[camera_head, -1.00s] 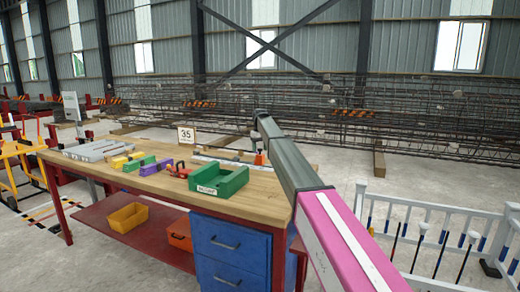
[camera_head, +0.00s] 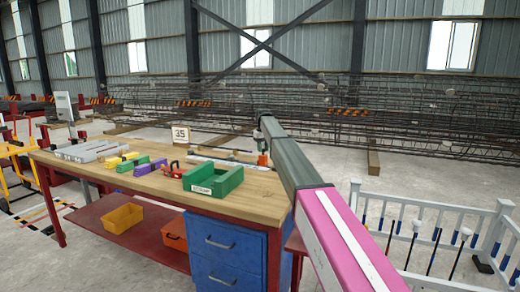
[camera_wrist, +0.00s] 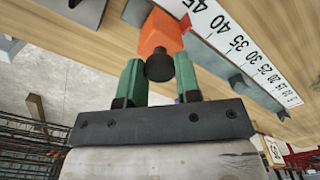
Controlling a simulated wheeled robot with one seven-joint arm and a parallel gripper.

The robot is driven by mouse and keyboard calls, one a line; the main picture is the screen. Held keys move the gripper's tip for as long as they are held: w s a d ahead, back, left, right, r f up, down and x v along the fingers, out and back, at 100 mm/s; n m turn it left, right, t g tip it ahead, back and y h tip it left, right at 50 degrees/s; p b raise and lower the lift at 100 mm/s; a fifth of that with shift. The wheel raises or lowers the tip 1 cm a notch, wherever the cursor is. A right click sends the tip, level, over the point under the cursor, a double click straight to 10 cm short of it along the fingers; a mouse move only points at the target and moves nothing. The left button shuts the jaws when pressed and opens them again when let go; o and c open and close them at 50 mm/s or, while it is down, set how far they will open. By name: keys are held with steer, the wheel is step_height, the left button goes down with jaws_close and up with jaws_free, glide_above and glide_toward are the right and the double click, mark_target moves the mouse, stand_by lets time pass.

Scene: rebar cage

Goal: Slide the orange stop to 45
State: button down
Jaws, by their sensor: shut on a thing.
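The orange stop (camera_wrist: 160,34) with its black knob (camera_wrist: 160,67) sits on a grey rail (camera_wrist: 220,75) beside a white scale (camera_wrist: 236,45). In the wrist view it lies near the 45 and 40 numbers; the exact reading cannot be told. My gripper (camera_wrist: 159,72) has green fingers on either side of the knob and is shut on the stop. In the head view the stop (camera_head: 262,160) shows small at the far end of my arm, on the back right of the wooden workbench (camera_head: 245,205). The white scale strip (camera_head: 215,161) runs left from it.
A card reading 35 (camera_head: 181,134) stands behind the scale. A green tray (camera_head: 213,182), a red clamp (camera_head: 173,168), coloured blocks (camera_head: 140,164) and grey parts (camera_head: 92,149) lie on the bench. A white fence (camera_head: 430,225) stands at right, rebar cages (camera_head: 400,130) behind.

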steer(key=c, duration=0.8)
jaws_free()
steer(key=shift+r, duration=0.1)
step_height(320, 180, up, 11)
steer(key=shift+f, duration=0.2)
